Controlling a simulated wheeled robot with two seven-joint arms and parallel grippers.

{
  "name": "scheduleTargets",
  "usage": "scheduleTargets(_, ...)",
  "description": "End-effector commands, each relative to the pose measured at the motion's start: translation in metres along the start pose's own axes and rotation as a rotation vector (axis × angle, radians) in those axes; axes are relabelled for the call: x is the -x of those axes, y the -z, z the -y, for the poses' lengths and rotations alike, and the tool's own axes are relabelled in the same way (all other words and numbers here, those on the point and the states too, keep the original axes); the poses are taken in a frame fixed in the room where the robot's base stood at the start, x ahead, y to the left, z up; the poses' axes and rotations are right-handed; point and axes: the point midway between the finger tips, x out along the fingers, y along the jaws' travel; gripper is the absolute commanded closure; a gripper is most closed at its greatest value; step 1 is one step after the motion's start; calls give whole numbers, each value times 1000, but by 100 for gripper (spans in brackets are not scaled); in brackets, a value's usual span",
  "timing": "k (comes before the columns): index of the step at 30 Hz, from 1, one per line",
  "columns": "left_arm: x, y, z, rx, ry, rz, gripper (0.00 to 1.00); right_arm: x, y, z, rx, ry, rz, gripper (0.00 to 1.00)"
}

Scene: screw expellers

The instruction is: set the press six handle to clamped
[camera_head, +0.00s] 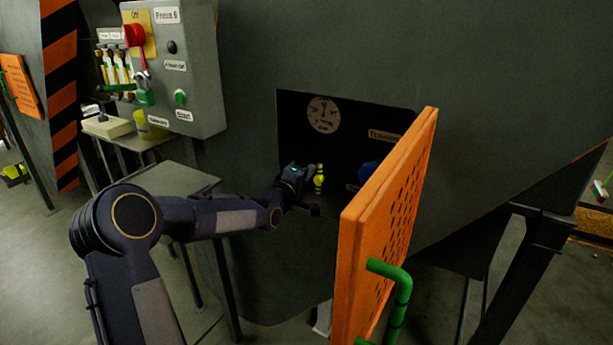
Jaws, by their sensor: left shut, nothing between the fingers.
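A grey control box (185,75) labelled "Press 6" is fixed at the upper left of a large dark machine body (490,90). I cannot tell which is the press handle. My left gripper (312,190) is shut and empty at the opening, just beside the yellow part. Whether it touches that part cannot be told. My right gripper is not in view.
An orange perforated door (392,215) with a green bar handle (398,290) stands open right of the opening. The box carries a red lever (135,36) and a green button (180,97). A small grey table (165,180) stands at the left.

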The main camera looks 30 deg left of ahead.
Motion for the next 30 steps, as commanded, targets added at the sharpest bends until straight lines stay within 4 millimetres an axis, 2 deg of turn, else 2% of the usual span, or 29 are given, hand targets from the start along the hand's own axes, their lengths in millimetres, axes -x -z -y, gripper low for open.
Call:
scheduleTargets(11, 0, -7, 0, -132, -5, 4, 100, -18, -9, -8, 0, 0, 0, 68)
scheduleTargets(30, 0, -25, -2, -691, -16, 3, 100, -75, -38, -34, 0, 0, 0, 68)
